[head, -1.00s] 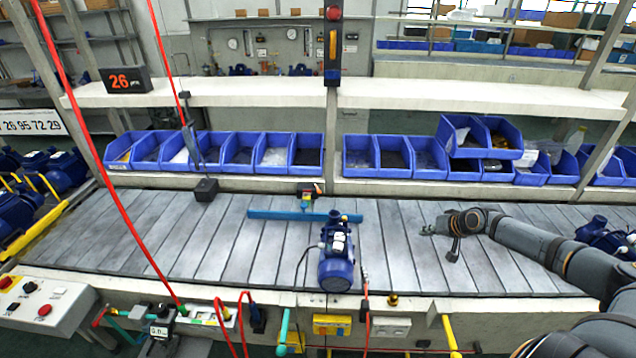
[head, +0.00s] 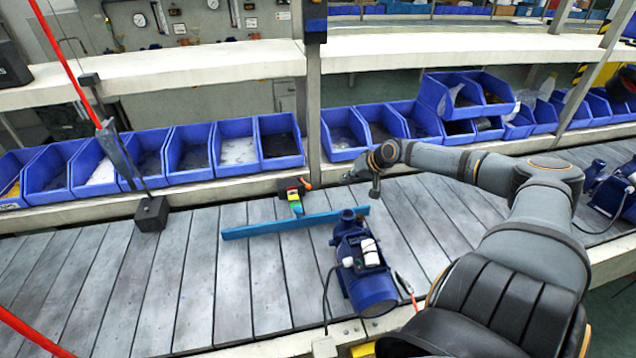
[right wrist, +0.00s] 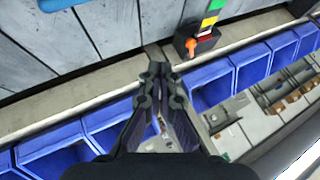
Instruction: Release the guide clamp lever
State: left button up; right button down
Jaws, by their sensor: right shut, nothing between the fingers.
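The guide clamp (head: 294,198) is a small black block with red, yellow and green parts at the back edge of the slatted line. Its lever has an orange knob (head: 307,185) on the right side. The clamp's black body (right wrist: 205,42) and the orange knob (right wrist: 191,44) also show in the right wrist view, ahead and to the right of the fingers. The blue guide bar (head: 250,228) lies just in front of the clamp. My right gripper (head: 346,179) is shut and empty, to the right of the knob and apart from it. My left gripper is out of view.
A blue pump (head: 365,275) stands on the line in front of the guide bar. Blue bins (head: 217,150) line the ledge behind, under a white shelf (head: 180,75). A post (head: 313,110) rises behind the clamp. The slats left of the pump are clear.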

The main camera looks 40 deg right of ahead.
aim_at(304, 182)
jog(key=b+x, duration=0.6)
jog(key=x, duration=0.3)
jog(key=shift+w, duration=0.2)
jog(key=w+a, duration=0.1)
jog(key=w+a+p, duration=0.1)
jog(key=shift+w+a, duration=0.15)
jog(key=shift+w, duration=0.1)
jog(key=shift+w+a+r, duration=0.15)
jog(key=shift+w+a, duration=0.05)
jog(key=shift+a, duration=0.1)
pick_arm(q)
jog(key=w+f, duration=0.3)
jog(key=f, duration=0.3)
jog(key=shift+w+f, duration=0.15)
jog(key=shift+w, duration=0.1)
